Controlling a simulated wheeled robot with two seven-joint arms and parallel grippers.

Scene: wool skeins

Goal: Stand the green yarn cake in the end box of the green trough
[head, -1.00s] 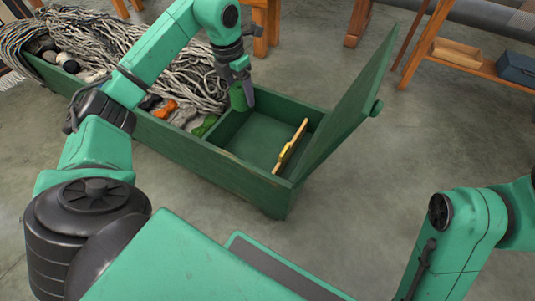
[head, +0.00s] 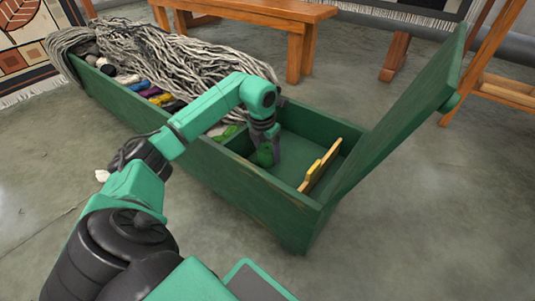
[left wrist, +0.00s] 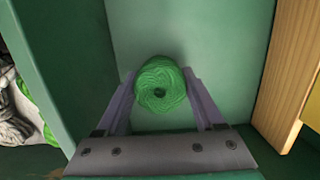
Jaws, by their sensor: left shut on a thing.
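In the head view the left gripper (head: 268,155) is down inside the end box of the green trough (head: 265,193), shut on the cake (head: 264,155). The box floor (left wrist: 190,35) lies beyond the cake; I cannot tell whether the cake touches it. My right gripper is out of view.
The box lid (head: 408,115) stands open on the right. A wooden piece with a yellow part (head: 319,166) stands inside the box at the right. Grey yarn (head: 165,55) and several coloured skeins (head: 155,93) fill the long compartment. A wooden bench (head: 270,12) stands behind.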

